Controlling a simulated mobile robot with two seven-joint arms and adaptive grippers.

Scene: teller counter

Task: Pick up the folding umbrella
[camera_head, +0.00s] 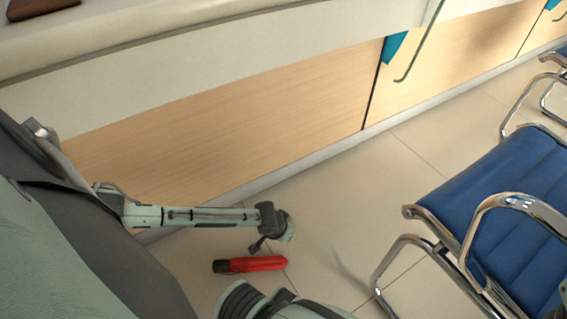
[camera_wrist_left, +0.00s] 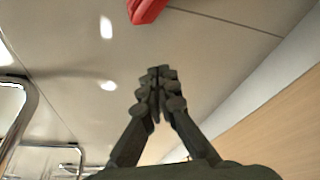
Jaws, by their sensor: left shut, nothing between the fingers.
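The folding umbrella (camera_head: 255,264) is red with a dark end at its left and lies on the tiled floor in the head view. Part of the red umbrella (camera_wrist_left: 147,9) also shows at the top edge of the left wrist view, cut off by the frame. My left gripper (camera_head: 257,245) is near the umbrella, on its counter side. In the left wrist view my left gripper (camera_wrist_left: 157,72) has its fingers together with nothing between them. A gap of floor shows between the fingertips and the umbrella. My right gripper is not in view.
A wood-panelled counter (camera_head: 230,130) runs along the back, with a dark brown item (camera_head: 38,7) on its top. Blue chairs (camera_head: 515,190) with chrome frames stand at the right. Floor (camera_head: 335,205) between counter and chairs is clear.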

